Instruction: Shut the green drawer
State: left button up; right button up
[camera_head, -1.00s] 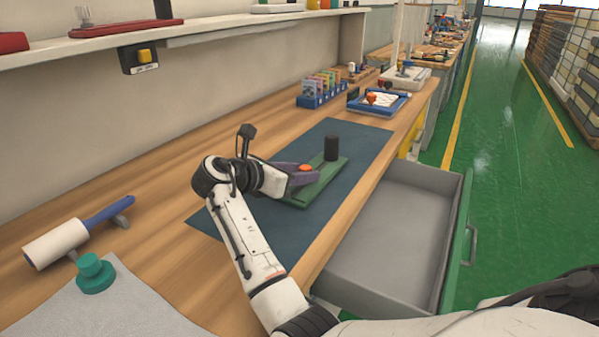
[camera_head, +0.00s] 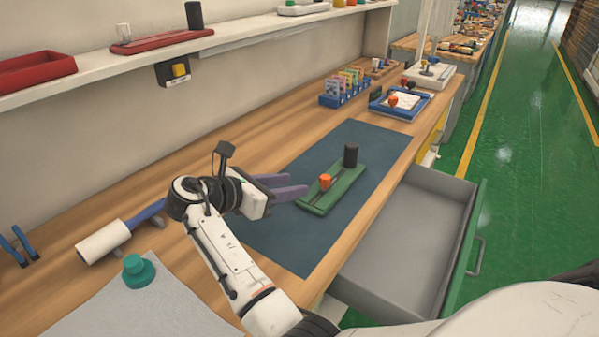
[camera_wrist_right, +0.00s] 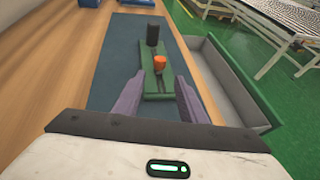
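The green drawer (camera_head: 462,250) under the bench is pulled out, with its green front and grey handle (camera_head: 477,256) facing the aisle. Its grey inside looks empty. In the right wrist view the drawer (camera_wrist_right: 237,104) is at the right. My right gripper (camera_head: 299,184) is open and empty over the dark mat, left of a green base (camera_head: 337,192) and apart from the drawer. In the right wrist view its purple fingers (camera_wrist_right: 153,88) are spread, with the base ahead between and beyond them. My left gripper is not in view.
The green base carries an orange knob (camera_head: 325,181) and a black cylinder (camera_head: 350,156). A white roller (camera_head: 104,241) and teal knob (camera_head: 138,270) lie at the left. A blue tray (camera_head: 401,108) stands at the back. Green floor beyond the drawer is clear.

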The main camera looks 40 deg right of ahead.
aim_at(409, 267)
jog(key=k, duration=1.5)
